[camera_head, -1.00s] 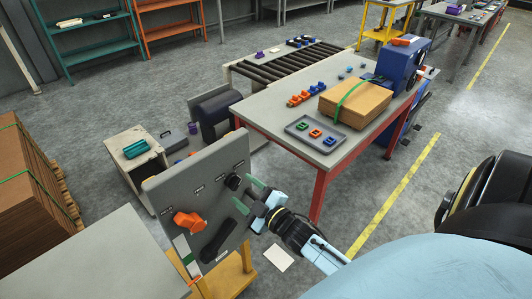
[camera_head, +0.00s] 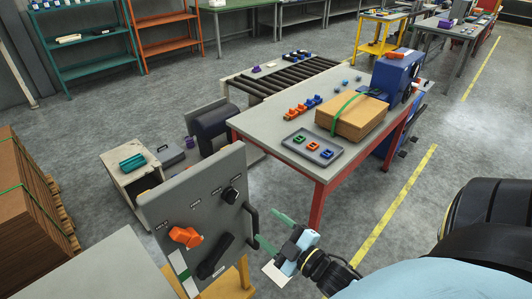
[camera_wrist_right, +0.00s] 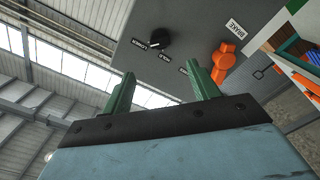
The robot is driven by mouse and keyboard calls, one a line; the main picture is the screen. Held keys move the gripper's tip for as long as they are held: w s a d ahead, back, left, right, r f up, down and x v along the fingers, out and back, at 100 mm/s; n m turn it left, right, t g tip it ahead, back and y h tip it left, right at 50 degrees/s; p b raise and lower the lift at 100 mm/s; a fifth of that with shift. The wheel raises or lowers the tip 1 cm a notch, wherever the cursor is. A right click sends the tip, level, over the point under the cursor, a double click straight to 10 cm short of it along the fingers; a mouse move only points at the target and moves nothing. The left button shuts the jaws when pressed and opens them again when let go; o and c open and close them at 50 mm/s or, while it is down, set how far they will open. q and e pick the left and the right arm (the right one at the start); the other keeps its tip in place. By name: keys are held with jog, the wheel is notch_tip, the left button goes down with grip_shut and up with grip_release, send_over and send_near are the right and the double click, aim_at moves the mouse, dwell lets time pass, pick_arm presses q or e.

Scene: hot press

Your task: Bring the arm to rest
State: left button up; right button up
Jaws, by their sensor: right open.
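My right gripper (camera_head: 274,232) is open, with its two green fingers apart and nothing between them. It is just right of the grey control panel (camera_head: 210,178), near the dark handle (camera_head: 250,220) on the panel's right edge; I cannot tell if the lower finger touches that handle. The panel carries a black dial (camera_head: 231,195), an orange knob (camera_head: 186,236) and a black lever (camera_head: 210,256). In the right wrist view my open gripper (camera_wrist_right: 160,72) faces the panel, with the dial (camera_wrist_right: 153,42) and the orange knob (camera_wrist_right: 222,62) beyond. My left gripper is not in view.
A red-legged table (camera_head: 262,126) behind holds a cardboard box (camera_head: 352,117) and a grey tray (camera_head: 328,157) of small coloured parts. A grey tabletop (camera_head: 100,272) lies at front left. Open floor (camera_head: 330,212) lies right of the gripper.

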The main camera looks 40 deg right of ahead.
jog(key=s+a+f+m+g+b, duration=0.1)
jog(key=s+f+m+g+b, duration=0.15)
jog(key=f, duration=0.85)
jog(key=s+a+f+m+g+h+b, duration=0.1)
jog(key=s+f+g, duration=0.25)
jog(key=f, duration=0.75)
jog(key=s+a+f+m+g+b, duration=0.1)
jog(key=s+f+m+g+b, duration=0.2)
jog(key=f, duration=0.8)
jog(key=s+a+f+g+b, duration=0.1)
jog(key=s+f+g, duration=0.3)
jog(key=s+f, duration=0.4)
jog(key=s+a+f+g+b, duration=0.1)
jog(key=s+f+g, duration=0.3)
jog(key=s+f, duration=0.5)
jog(key=s+m+b, duration=0.1)
jog(key=s, duration=0.4)
jog(key=shift+s+a+f, duration=0.15)
jog(key=shift+a, duration=0.05)
